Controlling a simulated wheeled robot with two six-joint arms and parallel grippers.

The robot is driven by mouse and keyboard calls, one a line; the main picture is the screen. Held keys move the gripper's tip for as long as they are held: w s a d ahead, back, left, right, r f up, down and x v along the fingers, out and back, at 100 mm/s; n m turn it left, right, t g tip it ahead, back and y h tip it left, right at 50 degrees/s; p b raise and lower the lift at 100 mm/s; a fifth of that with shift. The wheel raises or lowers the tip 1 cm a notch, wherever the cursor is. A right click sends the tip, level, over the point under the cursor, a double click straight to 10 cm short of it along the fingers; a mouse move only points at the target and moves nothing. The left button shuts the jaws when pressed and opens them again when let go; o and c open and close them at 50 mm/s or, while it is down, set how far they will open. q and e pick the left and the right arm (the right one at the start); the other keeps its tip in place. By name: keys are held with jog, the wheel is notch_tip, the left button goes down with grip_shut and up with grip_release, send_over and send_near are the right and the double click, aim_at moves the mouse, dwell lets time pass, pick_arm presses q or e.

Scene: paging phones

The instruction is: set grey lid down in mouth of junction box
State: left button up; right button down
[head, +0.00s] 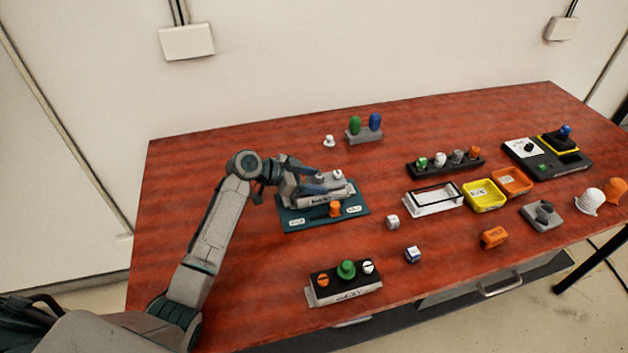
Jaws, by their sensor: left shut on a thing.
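My left gripper (318,187) reaches in from the left over a teal board (290,223). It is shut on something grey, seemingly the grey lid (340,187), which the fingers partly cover. Light knobs show at its top. I cannot tell whether it touches the board. A white open box with a dark rim (434,212), which looks like the junction box, stands to the right, apart from the gripper; its mouth faces up and looks empty. My right gripper is not in view.
An orange knob (335,209) is at the board's front. A white cube (392,222) lies between board and box. Yellow (484,208) and orange (512,193) trays adjoin the box's right. A black rack (420,174) stands behind it. A button panel (345,291) is at the front.

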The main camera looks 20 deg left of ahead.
pick_arm(q)
jog(key=shift+f, duration=0.15)
jog(key=shift+r, duration=0.2)
dwell(0.6)
jog(key=o, duration=1.4)
jog(key=shift+r, duration=0.1)
jog(key=shift+r+p, duration=0.55)
jog(key=shift+r, duration=0.55)
jog(key=shift+r+p, duration=1.15)
jog(key=shift+r, duration=0.8)
